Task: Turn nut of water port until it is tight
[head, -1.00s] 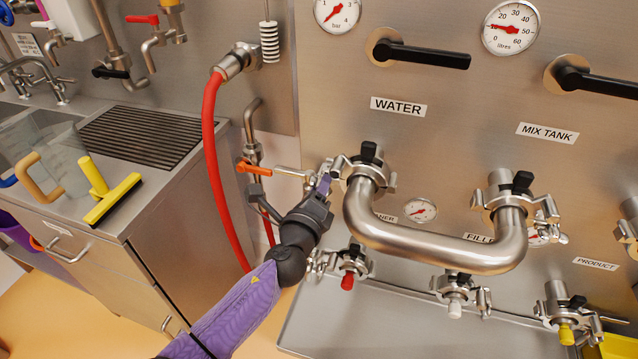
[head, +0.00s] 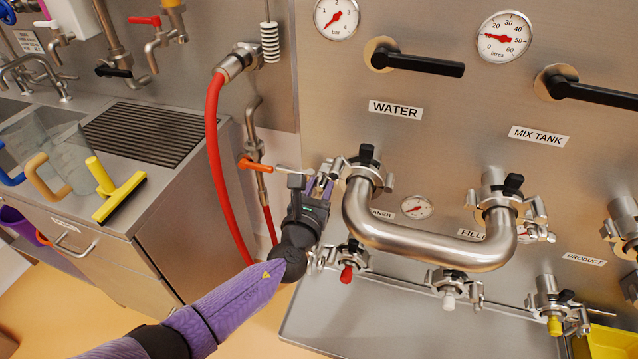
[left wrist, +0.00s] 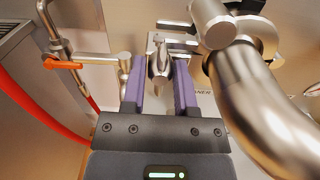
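The water port (head: 368,165) is under the WATER label. A clamp joins it to the U-shaped steel pipe (head: 352,215). The clamp's wing nut (head: 325,172) is at its left side, partly hidden by my gripper in the head view. My left gripper (head: 320,188) is at this nut, left of the pipe. In the left wrist view, its two purple fingers (left wrist: 160,88) stand apart, one on each side of the metal nut (left wrist: 158,62). A gap shows beside the nut, so the fingers look open around it. My right gripper is out of view.
The pipe's other end is clamped at the mix tank port (head: 497,195). Capped ports with a red cap (head: 346,274) and others sit below. A red hose (head: 214,165) and an orange-handled valve (head: 254,164) are left of my gripper.

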